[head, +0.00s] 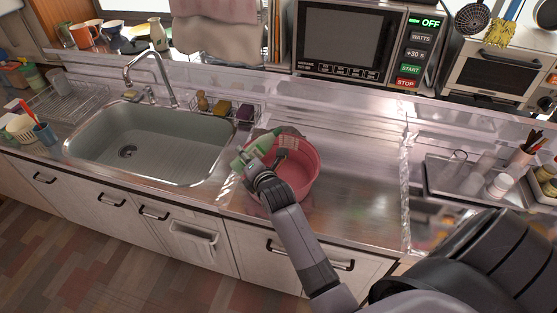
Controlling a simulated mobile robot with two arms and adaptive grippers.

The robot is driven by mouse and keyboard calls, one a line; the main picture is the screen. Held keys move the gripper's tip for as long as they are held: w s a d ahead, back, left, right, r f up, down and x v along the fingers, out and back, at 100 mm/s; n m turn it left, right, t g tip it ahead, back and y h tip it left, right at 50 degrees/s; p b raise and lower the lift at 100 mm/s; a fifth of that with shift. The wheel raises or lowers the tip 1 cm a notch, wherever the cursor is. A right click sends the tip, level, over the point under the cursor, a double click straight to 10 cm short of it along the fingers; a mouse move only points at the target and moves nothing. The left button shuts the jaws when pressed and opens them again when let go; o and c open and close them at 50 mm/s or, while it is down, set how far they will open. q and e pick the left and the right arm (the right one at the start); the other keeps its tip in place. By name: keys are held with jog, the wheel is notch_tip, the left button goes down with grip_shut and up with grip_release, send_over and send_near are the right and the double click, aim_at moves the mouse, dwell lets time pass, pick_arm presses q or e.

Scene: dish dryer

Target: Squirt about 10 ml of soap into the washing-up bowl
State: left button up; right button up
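The pink washing-up bowl (302,182) stands on the steel counter just right of the sink. A green soap bottle (246,155) is tilted well over at the bowl's left side, above its rim. My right gripper (268,160), on the arm coming in from the lower right, is shut on the bottle. The fingers and wrist hide part of the bottle and part of the bowl's inside. I cannot make out the nozzle or any soap in the bowl. My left gripper is not in view.
The sink (150,140) with its tap (150,70) lies to the left. A small wire rack (240,112) with sponges is behind the bowl. A microwave (350,45) stands at the back. The counter right of the bowl is clear up to a metal tray (440,182).

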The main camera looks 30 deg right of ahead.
jog(key=shift+a+r+m+y, duration=0.2)
jog(key=shift+a+m+y, duration=0.15)
jog(key=shift+m, duration=0.25)
dwell(1.9)
dwell(0.8)
jog(key=shift+a+m, duration=0.15)
jog(key=shift+m, duration=0.15)
jog(key=shift+r+p, duration=0.1)
jog(key=shift+p, duration=0.2)
jog(key=shift+a+y, duration=0.2)
jog(key=shift+y, duration=0.05)
dwell(0.5)
jog(key=shift+r+m+p, duration=0.1)
jog(key=shift+m+p, duration=0.2)
jog(key=shift+p, duration=0.1)
jog(key=shift+f+m+y, duration=0.4)
jog(key=shift+f+m, duration=0.05)
jog(key=shift+m, duration=0.05)
dwell(1.6)
